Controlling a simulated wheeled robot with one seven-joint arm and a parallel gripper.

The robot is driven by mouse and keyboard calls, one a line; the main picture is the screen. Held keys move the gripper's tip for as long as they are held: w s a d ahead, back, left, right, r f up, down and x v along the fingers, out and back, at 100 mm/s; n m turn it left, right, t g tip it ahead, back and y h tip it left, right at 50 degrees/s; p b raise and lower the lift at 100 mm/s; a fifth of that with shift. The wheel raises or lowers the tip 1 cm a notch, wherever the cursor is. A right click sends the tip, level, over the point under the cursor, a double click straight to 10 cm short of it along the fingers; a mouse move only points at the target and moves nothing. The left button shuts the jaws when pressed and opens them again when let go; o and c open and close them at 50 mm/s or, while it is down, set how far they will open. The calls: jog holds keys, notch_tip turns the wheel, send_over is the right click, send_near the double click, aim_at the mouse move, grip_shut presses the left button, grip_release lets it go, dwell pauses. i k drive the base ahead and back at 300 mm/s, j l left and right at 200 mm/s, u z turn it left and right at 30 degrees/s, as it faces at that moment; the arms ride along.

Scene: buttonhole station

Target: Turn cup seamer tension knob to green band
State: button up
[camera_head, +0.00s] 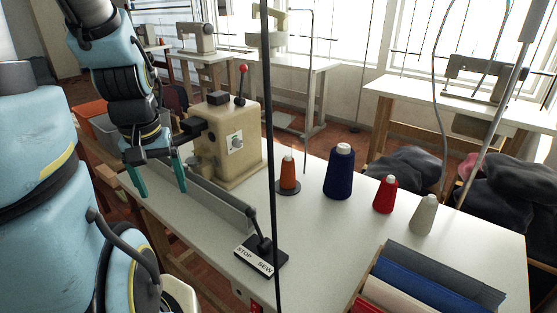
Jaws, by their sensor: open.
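The beige seamer (228,135) stands upright on the white worktable, left of the middle of the view. A small dial plate with a grey knob (236,143) and a green patch is on its front face. The knob is too small to tell where it points. My gripper (158,190) is open and empty, with two green fingers pointing down. It is in front and to the left of the seamer, above the table's left edge, apart from the knob. My arm comes down from the upper left.
A lever with a red ball (243,69) tops the seamer. A long grey rail and a STOP/SEW lever plate (260,256) lie in front. Orange (289,174), blue (339,172), red (385,195) and grey (424,215) thread cones stand right. A thin dark pole crosses the view.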

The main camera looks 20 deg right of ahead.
aim_at(237, 143)
jog(key=z, duration=0.8)
